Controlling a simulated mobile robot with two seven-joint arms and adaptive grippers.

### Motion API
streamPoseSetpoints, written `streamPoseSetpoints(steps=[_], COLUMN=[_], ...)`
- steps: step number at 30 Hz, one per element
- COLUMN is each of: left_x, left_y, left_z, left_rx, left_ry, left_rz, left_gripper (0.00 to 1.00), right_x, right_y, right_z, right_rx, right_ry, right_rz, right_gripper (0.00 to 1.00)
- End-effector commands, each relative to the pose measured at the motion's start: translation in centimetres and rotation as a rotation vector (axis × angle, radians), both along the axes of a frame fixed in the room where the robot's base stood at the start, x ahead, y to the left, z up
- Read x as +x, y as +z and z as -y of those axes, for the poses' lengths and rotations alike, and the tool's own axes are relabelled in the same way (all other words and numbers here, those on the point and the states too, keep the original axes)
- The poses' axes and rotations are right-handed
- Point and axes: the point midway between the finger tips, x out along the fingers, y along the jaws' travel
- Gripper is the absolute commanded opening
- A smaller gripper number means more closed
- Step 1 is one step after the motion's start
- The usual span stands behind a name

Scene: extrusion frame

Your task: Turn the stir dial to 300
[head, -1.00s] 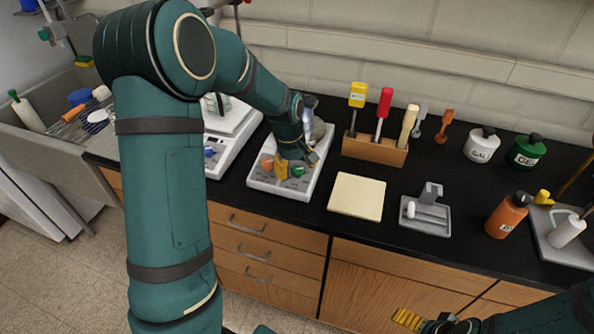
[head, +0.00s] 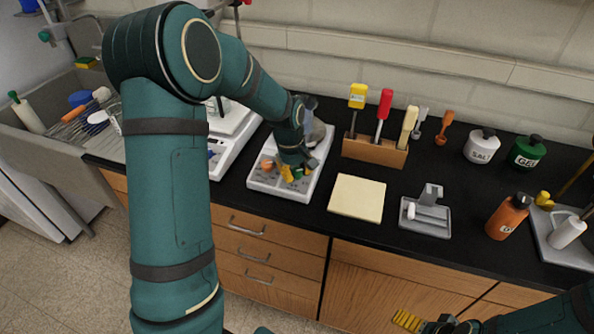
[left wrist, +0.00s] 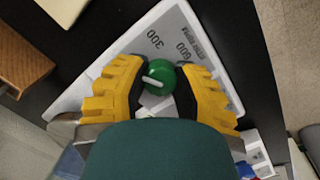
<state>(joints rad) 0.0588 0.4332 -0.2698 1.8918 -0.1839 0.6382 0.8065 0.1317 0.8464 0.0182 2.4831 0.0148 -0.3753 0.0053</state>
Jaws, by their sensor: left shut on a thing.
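The white stirrer hot plate (head: 262,183) stands on the black bench with an orange dial (head: 267,165) at its left front. A green dial (left wrist: 160,76), which I take for the stir dial, sits between the two yellow fingers of my left gripper (head: 296,173) in the left wrist view. The left gripper (left wrist: 158,84) is shut on the green dial. The dial's white pointer mark aims to the picture's left; printed "300" and "600" marks lie beyond it. My right gripper (head: 408,320) shows only partly at the bottom, its opening unclear.
A white balance (head: 228,135) stands left of the hot plate. A cream pad (head: 357,197) and a wooden tool block (head: 374,150) are to its right. A grey tray (head: 425,219) and an orange bottle (head: 507,217) stand further right.

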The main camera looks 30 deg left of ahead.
Motion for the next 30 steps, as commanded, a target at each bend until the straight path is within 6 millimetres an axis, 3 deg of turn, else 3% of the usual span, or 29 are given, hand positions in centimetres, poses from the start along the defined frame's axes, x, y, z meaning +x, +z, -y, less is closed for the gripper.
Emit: streamPoseSetpoints(steps=[8,30], left_x=[0.04,0.09], left_y=[0.01,0.02], left_z=[0.04,0.08], left_rx=[0.03,0.165], left_ry=[-0.14,-0.784], left_rz=[-0.007,-0.04], left_gripper=[0.0,0.0], right_x=[0.0,-0.01], right_y=[0.21,0.42], right_z=[0.01,0.03], right_rx=[0.0,0.001], right_ry=[0.0,0.0], right_rz=[0.0,0.0], right_gripper=[0.97,0.97])
